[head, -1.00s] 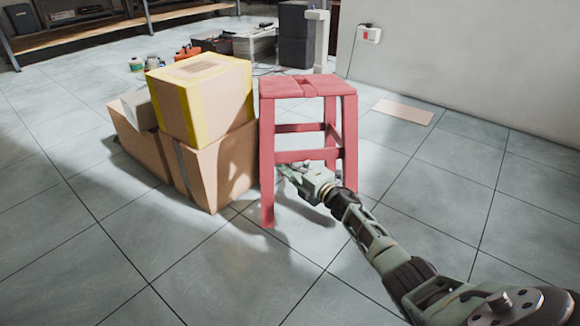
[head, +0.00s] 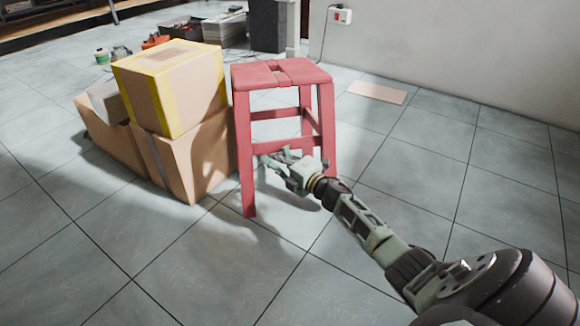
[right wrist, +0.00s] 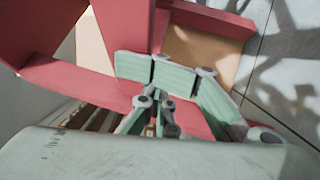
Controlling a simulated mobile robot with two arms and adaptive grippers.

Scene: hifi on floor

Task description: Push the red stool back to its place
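The red stool (head: 283,73) stands upright on the tiled floor at the middle of the head view, close to the stacked boxes on its left. My right gripper (head: 275,163) is low at the stool, among its legs and below the crossbars; whether it touches is unclear. In the right wrist view, its green finger pads (right wrist: 155,75) lie close together in front of the stool's red bars (right wrist: 85,82). Whether the fingers are open or shut is unclear. My left gripper is not in view.
Cardboard boxes (head: 205,150), one yellow-edged box (head: 170,95) on top, stand left of the stool. A flat beige sheet (head: 377,92) lies on the floor by the wall (head: 430,50). A black speaker-like box (head: 268,27) stands behind. Floor in front and right is clear.

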